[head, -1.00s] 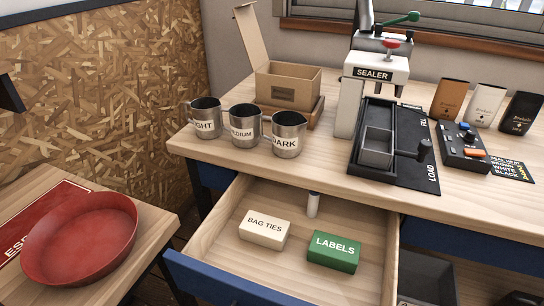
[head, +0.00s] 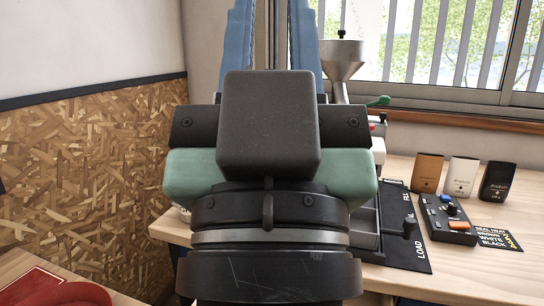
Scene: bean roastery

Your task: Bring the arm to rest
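My gripper (head: 272,20) fills the middle of the head view, seen from behind and pointing up. Its two blue fingers stand well apart, with wall and window frame showing between them and nothing held there. The fingertips reach the top edge of the picture. My dark wrist and the green-grey gripper body hide most of the left half of the worktable, including the steel cups, the cardboard box and most of the sealer.
The worktable (head: 400,168) carries a black mat (head: 410,243), a control box (head: 447,222) and brown (head: 427,173), white (head: 461,177) and black (head: 497,181) bags. A steel funnel (head: 342,62) stands behind.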

